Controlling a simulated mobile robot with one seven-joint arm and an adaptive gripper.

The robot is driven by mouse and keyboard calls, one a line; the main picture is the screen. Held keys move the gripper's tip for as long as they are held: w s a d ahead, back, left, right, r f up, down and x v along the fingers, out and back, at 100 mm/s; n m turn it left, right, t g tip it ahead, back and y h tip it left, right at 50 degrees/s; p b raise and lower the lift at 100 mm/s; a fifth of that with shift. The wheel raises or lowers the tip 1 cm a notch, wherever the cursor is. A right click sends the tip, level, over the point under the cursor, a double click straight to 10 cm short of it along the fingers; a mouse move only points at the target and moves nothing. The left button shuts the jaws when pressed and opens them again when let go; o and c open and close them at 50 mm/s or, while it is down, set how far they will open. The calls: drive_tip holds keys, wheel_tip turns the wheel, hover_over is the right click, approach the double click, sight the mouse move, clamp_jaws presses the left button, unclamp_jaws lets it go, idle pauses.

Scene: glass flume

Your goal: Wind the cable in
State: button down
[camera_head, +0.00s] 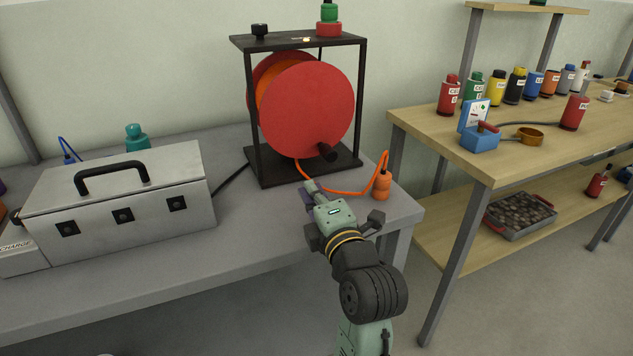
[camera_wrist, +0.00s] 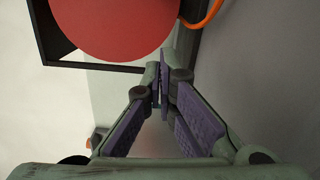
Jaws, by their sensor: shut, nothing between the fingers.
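A cable reel with a red disc (camera_head: 306,112) hangs in a black frame (camera_head: 252,118) on the grey bench. A dark crank handle (camera_head: 326,152) sticks out from the lower right of the disc. An orange cable (camera_head: 345,191) leaves the bottom of the reel and runs right along the bench to an orange plug (camera_head: 380,185) standing near the bench's corner. My gripper (camera_head: 306,190) is shut and empty, low in front of the frame and below the handle, apart from it. In the wrist view my gripper (camera_wrist: 160,75) is shut, with the red disc (camera_wrist: 115,25) and orange cable (camera_wrist: 203,16) beyond.
A metal case (camera_head: 118,200) with a black handle stands on the bench at left, and a teal bottle (camera_head: 136,138) is behind it. A wooden bench (camera_head: 520,130) with several bottles and a blue device (camera_head: 480,138) is at right. A gap separates the benches.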

drive_tip(key=p+x, duration=0.2)
drive_tip(key=x, duration=0.5)
drive_tip(key=shift+w+a+r+p, duration=0.15)
drive_tip(key=shift+w+a+p, duration=0.05)
drive_tip(key=shift+w+p, duration=0.2)
drive_tip(key=d, duration=0.1)
drive_tip(key=w+d, duration=0.1)
drive_tip(key=shift+d+r+p, duration=0.1)
drive_tip(key=shift+d+p, duration=0.2)
drive_tip(key=shift+p, duration=0.1)
drive_tip(key=shift+w+d, duration=0.3)
drive_tip(key=shift+d, duration=0.25)
drive_tip(key=shift+d+b, duration=0.15)
drive_tip(key=shift+b, duration=0.25)
drive_tip(key=shift+w+d+n+b, duration=0.1)
drive_tip(key=shift+n+b, duration=0.2)
drive_tip(key=shift+d+b, duration=0.15)
drive_tip(key=shift+b, duration=0.35)
